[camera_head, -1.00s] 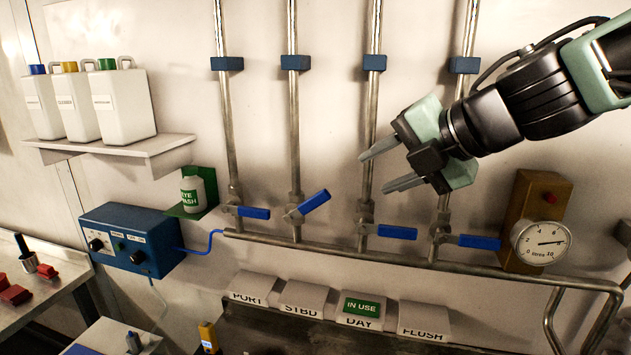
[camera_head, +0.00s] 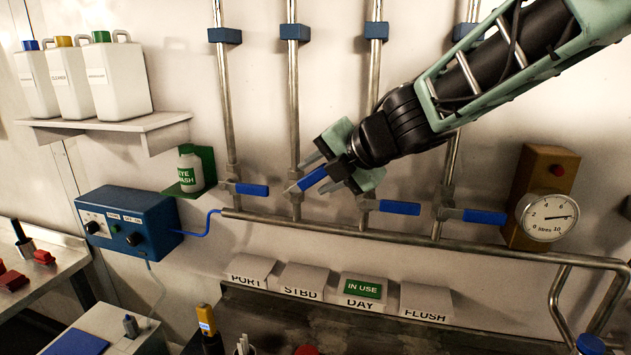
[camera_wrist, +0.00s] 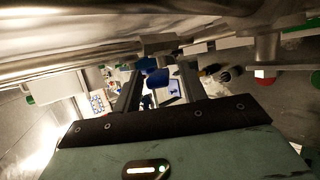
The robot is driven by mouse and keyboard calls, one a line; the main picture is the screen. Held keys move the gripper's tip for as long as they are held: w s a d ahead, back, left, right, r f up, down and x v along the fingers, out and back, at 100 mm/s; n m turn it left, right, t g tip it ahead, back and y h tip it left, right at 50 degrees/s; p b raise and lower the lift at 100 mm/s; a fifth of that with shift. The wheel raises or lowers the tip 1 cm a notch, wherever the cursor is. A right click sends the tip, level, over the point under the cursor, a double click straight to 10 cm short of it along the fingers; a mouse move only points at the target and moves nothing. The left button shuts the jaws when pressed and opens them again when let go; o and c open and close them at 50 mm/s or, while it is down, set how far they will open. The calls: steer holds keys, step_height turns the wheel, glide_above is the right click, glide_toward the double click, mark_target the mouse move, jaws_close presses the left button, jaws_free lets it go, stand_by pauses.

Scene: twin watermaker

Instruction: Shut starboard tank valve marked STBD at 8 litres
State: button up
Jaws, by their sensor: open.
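The STBD valve is second from the left in the row of pipes. Its blue lever (camera_head: 311,179) slants up to the right, while the other levers lie about level. The STBD label (camera_head: 302,279) is on a sloped block below. My gripper (camera_head: 318,175) is open, with its fingers on either side of the lever; I cannot tell whether they touch it. The wrist view shows a blue piece (camera_wrist: 158,77), seemingly the lever, between the fingers. The round gauge (camera_head: 547,216), marked in litres, has its needle pointing right, between 6 and 10, near where 8 lies.
The PORT lever (camera_head: 251,189) is close on the left and the DAY lever (camera_head: 400,208) close on the right. The FLUSH lever (camera_head: 484,216) is farther right. A green IN USE tag (camera_head: 362,288) is on the DAY block. A horizontal pipe (camera_head: 330,230) runs below the valves.

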steer(key=shift+x, duration=0.75)
jaws_close()
steer(key=shift+f+b, duration=0.15)
steer(key=shift+b, duration=0.3)
